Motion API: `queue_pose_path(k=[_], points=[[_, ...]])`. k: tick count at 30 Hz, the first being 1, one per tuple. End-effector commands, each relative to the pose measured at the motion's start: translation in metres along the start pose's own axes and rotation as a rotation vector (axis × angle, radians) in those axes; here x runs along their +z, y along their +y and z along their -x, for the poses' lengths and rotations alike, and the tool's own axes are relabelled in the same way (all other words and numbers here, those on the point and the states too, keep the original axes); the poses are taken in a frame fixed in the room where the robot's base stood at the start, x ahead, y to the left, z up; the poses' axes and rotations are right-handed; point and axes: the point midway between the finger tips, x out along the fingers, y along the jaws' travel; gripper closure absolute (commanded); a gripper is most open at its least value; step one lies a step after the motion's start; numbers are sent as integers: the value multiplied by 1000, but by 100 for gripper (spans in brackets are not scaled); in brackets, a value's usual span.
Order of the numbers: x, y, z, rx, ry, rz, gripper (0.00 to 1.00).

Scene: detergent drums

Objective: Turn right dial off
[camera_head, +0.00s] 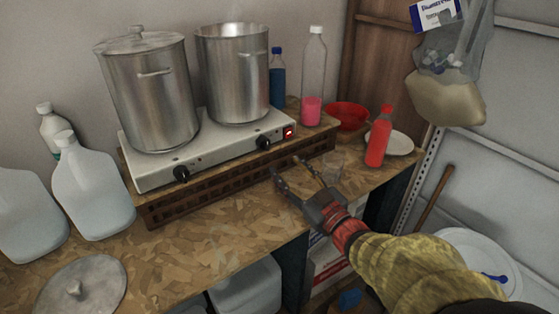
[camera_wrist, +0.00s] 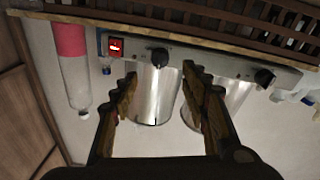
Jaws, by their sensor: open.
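The right dial (camera_head: 263,142) is a black knob on the front of the white hot plate (camera_head: 219,151), left of a lit red switch (camera_head: 289,132). The left dial (camera_head: 181,174) is a similar black knob. The wrist view is upside down; there the right dial (camera_wrist: 160,57) shows between my fingertips and the left dial (camera_wrist: 264,77) lies to the right. My gripper (camera_head: 289,170) is open and empty, in front of the hot plate and apart from the right dial. The dials' exact settings are too small to tell.
Two steel pots (camera_head: 150,92) (camera_head: 234,75) stand on the hot plate, which sits on a slatted wooden rack (camera_head: 240,168). A pink-filled bottle (camera_head: 313,80), red bowl (camera_head: 347,116) and red bottle (camera_head: 379,138) stand to the right. White jugs (camera_head: 92,190) stand left. The front bench is partly clear.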

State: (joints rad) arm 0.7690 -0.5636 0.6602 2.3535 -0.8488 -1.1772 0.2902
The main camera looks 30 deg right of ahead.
Motion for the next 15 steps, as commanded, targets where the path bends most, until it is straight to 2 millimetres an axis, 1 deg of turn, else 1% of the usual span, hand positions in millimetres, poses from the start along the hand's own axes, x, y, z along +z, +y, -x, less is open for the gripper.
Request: queue_pose_path(k=[3,6,15], points=[[0,0,11,2,0,1,54],[0,0,16,1,0,1,54],[0,0,18,-1,0,0,54]])
